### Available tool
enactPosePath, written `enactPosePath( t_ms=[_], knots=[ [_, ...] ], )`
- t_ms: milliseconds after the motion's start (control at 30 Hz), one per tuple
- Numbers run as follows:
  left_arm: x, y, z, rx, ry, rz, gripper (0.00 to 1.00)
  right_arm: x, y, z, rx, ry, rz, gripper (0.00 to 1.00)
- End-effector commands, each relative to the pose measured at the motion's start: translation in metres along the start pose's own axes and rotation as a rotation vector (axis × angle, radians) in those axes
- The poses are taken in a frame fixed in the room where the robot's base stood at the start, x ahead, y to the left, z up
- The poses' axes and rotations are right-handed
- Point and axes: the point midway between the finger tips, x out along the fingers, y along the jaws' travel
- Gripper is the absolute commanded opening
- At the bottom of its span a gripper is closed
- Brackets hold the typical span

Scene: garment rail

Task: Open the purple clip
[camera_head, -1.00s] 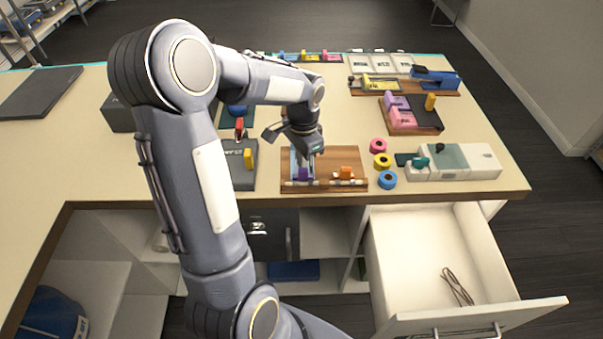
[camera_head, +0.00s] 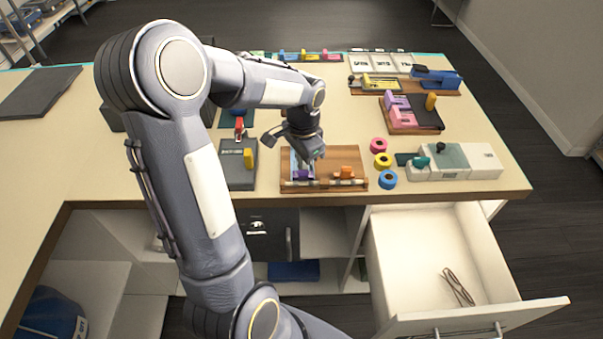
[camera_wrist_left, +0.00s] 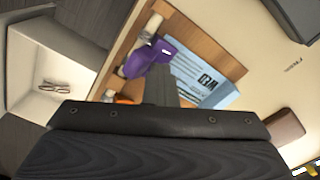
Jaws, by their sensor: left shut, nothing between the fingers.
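The purple clip (camera_head: 303,174) sits on the rail at the front of a small wooden board (camera_head: 324,188); it also shows in the left wrist view (camera_wrist_left: 147,58). Beside it in the head view is an orange clip (camera_head: 346,172), whose edge shows in the wrist view (camera_wrist_left: 124,99). A blue printed card (camera_wrist_left: 199,78) lies on the board next to the purple clip. My left gripper (camera_head: 312,157) is shut and empty, just above the board and close to the purple clip. In the wrist view its fingers (camera_wrist_left: 160,85) point at the clip; contact cannot be told. My right gripper is not in view.
Pink, yellow and blue tape rolls (camera_head: 383,160) lie right of the board. A dark grey box with a yellow part (camera_head: 238,165) stands left. A white and green device (camera_head: 455,162) is at the right. An open drawer (camera_head: 435,260) juts out below the table.

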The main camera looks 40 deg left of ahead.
Motion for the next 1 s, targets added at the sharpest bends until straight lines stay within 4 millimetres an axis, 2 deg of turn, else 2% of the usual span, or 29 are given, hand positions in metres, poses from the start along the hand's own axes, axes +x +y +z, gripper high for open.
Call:
enactPosePath(
  t_ms=[133,1000],
  knots=[
    [0.004,0.011,0.007,0.002,-0.016,0.015,0.0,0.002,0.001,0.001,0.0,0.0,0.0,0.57],
    [0.007,0.044,0.024,0.006,-0.021,0.021,0.0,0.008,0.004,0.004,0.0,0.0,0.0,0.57]
  ],
)
